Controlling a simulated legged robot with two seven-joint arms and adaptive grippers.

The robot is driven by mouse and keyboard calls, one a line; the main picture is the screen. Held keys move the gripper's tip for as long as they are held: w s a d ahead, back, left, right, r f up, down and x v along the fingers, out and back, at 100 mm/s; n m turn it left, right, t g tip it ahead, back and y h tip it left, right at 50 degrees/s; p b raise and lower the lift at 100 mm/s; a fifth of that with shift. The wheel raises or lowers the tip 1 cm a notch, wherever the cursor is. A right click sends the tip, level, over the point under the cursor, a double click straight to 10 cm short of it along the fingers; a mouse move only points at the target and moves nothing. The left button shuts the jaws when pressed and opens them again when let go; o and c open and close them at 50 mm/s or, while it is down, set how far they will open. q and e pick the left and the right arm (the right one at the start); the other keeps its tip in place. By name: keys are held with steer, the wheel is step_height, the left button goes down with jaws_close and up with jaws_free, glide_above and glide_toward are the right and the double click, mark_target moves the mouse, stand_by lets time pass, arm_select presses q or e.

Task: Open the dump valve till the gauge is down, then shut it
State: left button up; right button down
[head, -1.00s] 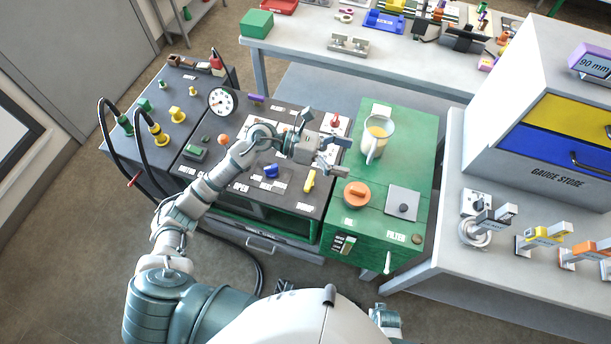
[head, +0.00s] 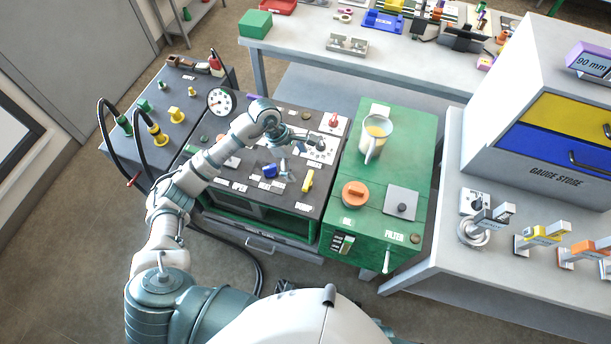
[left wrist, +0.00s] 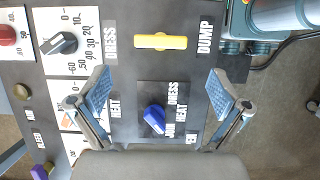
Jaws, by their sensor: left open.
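The dump valve's yellow handle (head: 307,181) is on the right of the dark cart top. In the left wrist view the yellow handle (left wrist: 160,41) lies lengthwise between a DUMP label and another label resembling "DRESS". The round white gauge (head: 220,101) stands at the cart's back left; its needle is too small to read. My left gripper (head: 283,163) is open and empty, pointing down above the panel, left of the yellow handle and apart from it. In the left wrist view its spread fingertips (left wrist: 160,88) lie between the yellow handle and a blue knob (left wrist: 154,118). My right gripper is not in view.
A black knob (left wrist: 65,43) with a dial scale and a red knob (head: 333,120) are behind the handle. A green unit (head: 342,240) with a jug (head: 377,139) and an orange cap (head: 356,194) adjoins the cart on the right. Hoses rise at the left.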

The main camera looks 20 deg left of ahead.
mark_target(308, 179)
arm_select(q)
steer(key=x, duration=0.6)
steer(key=shift+d+f, duration=0.1)
steer(key=shift+d, duration=0.35)
steer(key=shift+f, duration=0.25)
steer(key=shift+a+f, duration=0.1)
steer(key=shift+f, duration=0.15)
steer(key=shift+a, duration=0.1)
steer(key=c, duration=1.1)
